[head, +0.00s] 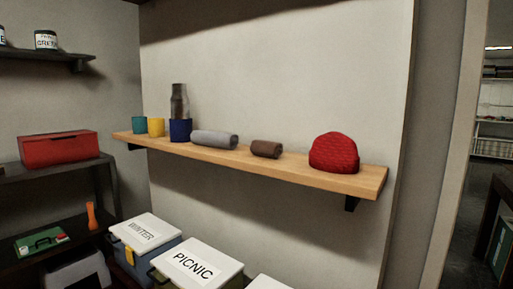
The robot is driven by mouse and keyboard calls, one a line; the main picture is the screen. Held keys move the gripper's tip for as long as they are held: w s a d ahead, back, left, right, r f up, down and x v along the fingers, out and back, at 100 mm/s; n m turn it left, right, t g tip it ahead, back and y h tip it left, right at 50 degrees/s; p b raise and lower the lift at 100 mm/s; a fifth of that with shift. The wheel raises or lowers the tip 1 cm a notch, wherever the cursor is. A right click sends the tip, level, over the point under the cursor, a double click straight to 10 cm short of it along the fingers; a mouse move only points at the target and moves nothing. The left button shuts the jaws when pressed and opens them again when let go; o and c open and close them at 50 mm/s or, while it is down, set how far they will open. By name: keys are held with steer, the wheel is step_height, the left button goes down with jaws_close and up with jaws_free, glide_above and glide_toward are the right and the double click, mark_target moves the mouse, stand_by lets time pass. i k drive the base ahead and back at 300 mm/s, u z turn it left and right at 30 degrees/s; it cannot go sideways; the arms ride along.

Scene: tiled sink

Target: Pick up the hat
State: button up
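The hat (334,153) is a red, quilted-looking, dome-shaped beanie. In the head view it sits upright on the right part of a light wooden wall shelf (362,183), near the shelf's right end. Nothing touches it and nothing covers it. My gripper is not in view, so its state and its place relative to the hat do not show.
A brown roll (266,149) and a grey roll (214,140) lie left of the hat. Farther left stand blue (180,131), yellow (156,127) and teal (139,125) cups. Lidded boxes marked PICNIC (196,264) and WINTER (145,232) stand below. A doorway opens at right.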

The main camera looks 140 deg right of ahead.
mark_target(332, 152)
steer(key=z, duration=5.35)
